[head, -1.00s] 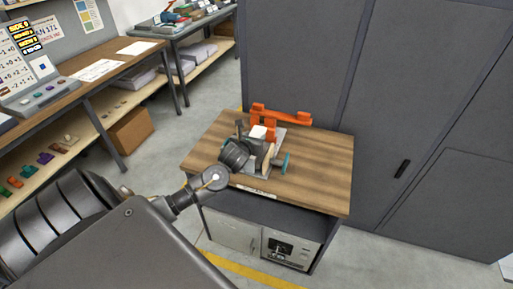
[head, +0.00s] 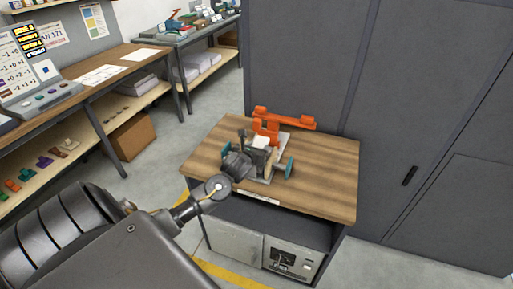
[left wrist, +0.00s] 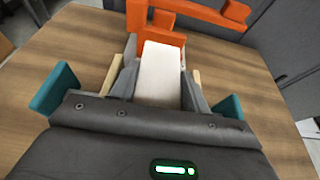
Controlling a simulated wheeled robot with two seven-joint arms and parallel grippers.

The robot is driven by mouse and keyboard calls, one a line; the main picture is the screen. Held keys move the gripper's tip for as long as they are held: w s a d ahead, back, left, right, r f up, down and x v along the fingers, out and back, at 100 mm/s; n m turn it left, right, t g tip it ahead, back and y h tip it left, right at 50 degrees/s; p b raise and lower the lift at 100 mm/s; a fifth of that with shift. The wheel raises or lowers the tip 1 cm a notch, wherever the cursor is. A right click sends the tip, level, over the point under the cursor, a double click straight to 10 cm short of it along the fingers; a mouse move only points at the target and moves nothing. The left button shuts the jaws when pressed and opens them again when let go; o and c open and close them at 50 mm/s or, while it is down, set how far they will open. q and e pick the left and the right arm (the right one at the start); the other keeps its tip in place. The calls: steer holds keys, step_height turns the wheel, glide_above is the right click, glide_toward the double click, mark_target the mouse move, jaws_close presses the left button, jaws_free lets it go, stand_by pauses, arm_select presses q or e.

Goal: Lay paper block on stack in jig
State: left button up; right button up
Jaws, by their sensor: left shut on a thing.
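The jig stands on a small wood-topped table, with an orange clamp (head: 268,125) at its back and a grey base plate (head: 262,180). In the left wrist view the orange clamp (left wrist: 155,20) rises behind the block, and pale wooden pieces and teal handles (left wrist: 55,88) show on both sides. My left gripper (head: 254,146) is over the jig and shut on a white paper block (left wrist: 161,72), also visible in the head view (head: 261,140). The block lies between the two grey fingers. The stack under it is hidden, so I cannot tell whether they touch. My right gripper is out of view.
The wooden tabletop (head: 325,185) is clear around the jig. A tall grey cabinet (head: 300,60) stands close behind. A workbench (head: 75,100) with shelves runs along the left, with a cardboard box (head: 132,135) beneath it.

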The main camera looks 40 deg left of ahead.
arm_select(q)
steer(key=shift+f, duration=0.35)
steer(key=shift+s, duration=0.1)
steer(key=o, duration=1)
steer(key=shift+r, duration=0.2)
steer(key=v, duration=0.8)
steer(key=b+v, duration=0.1)
steer(key=v, duration=0.3)
steer(key=shift+r, duration=0.45)
